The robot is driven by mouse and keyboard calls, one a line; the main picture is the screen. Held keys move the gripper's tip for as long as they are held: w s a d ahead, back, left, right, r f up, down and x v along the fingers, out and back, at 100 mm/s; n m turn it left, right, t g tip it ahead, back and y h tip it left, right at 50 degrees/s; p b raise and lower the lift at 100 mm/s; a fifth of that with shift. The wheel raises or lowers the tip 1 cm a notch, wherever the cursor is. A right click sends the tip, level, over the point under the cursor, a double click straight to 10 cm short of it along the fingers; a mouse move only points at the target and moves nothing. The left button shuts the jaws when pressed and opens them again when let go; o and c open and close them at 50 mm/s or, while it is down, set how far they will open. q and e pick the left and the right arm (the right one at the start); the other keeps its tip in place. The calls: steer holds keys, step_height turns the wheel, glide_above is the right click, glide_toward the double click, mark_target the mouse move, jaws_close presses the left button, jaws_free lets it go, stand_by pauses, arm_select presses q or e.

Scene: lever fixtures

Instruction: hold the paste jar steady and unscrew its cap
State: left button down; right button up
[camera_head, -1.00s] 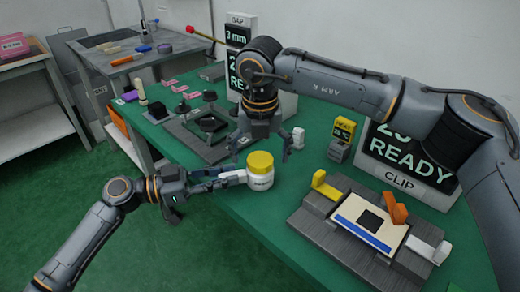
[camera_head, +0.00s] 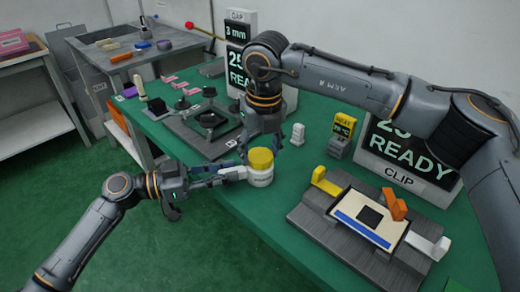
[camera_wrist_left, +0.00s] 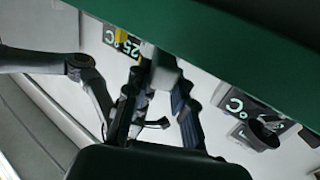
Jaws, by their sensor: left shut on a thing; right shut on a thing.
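The paste jar (camera_head: 262,179) is white with dark print and stands upright at the near edge of the green table. Its yellow cap (camera_head: 260,159) is on top. My left gripper (camera_head: 241,174) comes in from the left and is shut on the jar's white body. My right gripper (camera_head: 262,148) points down from above and is shut on the cap, hiding part of its top. In the left wrist view, my left fingers (camera_wrist_left: 160,105) reach toward a pale shape that looks like the jar (camera_wrist_left: 164,76); the cap cannot be made out clearly there.
A grey fixture (camera_head: 325,222) with yellow, orange and white levers stands right of the jar. A dark lever fixture (camera_head: 205,125) is at back left. Green tabletop (camera_head: 245,205) is bare in front.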

mark_target(260, 156)
steer(key=shift+n, duration=0.9)
steer(key=shift+r, duration=0.2)
steer(key=shift+r, duration=0.75)
steer(key=shift+r, duration=0.15)
steer(key=shift+r, duration=1.4)
arm_select(q)
steer(key=c, duration=1.1)
jaws_free()
steer(key=shift+o, duration=0.2)
